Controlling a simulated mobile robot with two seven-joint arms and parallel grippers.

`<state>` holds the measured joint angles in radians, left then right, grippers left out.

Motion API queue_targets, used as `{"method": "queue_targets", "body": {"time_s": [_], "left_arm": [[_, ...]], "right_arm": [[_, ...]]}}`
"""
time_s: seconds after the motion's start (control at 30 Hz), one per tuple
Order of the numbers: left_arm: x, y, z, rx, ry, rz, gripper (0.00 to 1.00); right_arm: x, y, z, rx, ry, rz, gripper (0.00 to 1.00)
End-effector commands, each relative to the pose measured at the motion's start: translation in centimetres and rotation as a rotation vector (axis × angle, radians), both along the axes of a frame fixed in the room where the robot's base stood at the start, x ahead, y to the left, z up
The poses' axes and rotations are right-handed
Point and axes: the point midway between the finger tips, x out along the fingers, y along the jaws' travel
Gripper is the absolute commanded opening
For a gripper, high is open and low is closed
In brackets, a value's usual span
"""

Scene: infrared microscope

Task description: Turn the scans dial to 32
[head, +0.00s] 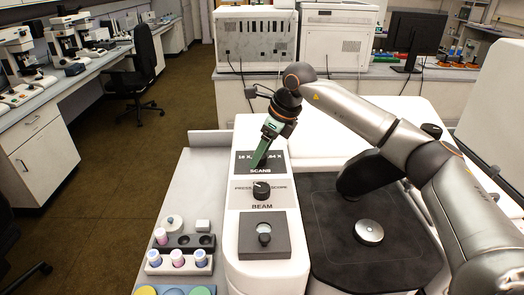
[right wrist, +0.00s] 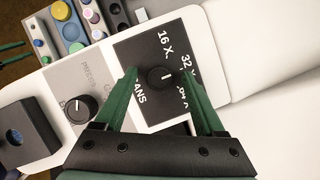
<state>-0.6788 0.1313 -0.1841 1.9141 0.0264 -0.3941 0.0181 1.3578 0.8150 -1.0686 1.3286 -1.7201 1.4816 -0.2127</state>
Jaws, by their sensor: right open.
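The scans dial (right wrist: 162,76) is a black knob with a white line, on a black panel (right wrist: 128,50) marked 16 X, 32 X and a partly covered 64 X. In the right wrist view its line runs roughly up and down; I cannot tell which end points. My right gripper (right wrist: 160,84) is open, its green fingers on either side of the dial; I cannot tell whether they touch it. In the head view this gripper (head: 262,152) hides the dial above the SCANS label. Green strips at the wrist view's left edge look like my left gripper (right wrist: 12,52).
The beam knob (head: 262,190) sits just nearer me on the white instrument, then a dark block with a round lens (head: 264,236). A vial rack (head: 178,262) stands to the left. A black stage (head: 368,255) with a silver disc lies right, under my right arm.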

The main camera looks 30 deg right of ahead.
Motion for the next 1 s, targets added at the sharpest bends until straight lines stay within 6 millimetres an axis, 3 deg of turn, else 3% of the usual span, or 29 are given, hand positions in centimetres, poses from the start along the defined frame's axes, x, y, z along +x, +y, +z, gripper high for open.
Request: {"method": "queue_targets", "body": {"time_s": [0.23,0.7,1.0], "left_arm": [[0.0,0.0,-0.3,0.000,0.000,0.000,0.50],[0.0,0.0,-0.9,0.000,0.000,0.000,0.50],[0.0,0.0,-0.9,0.000,0.000,0.000,0.50]], "right_arm": [[-0.5,-0.4,1.6,0.000,-0.002,0.001,0.72],[-3.3,-2.6,10.2,0.000,-0.004,-0.001,0.72],[-3.8,-3.0,11.6,0.000,0.000,0.000,0.72]]}}
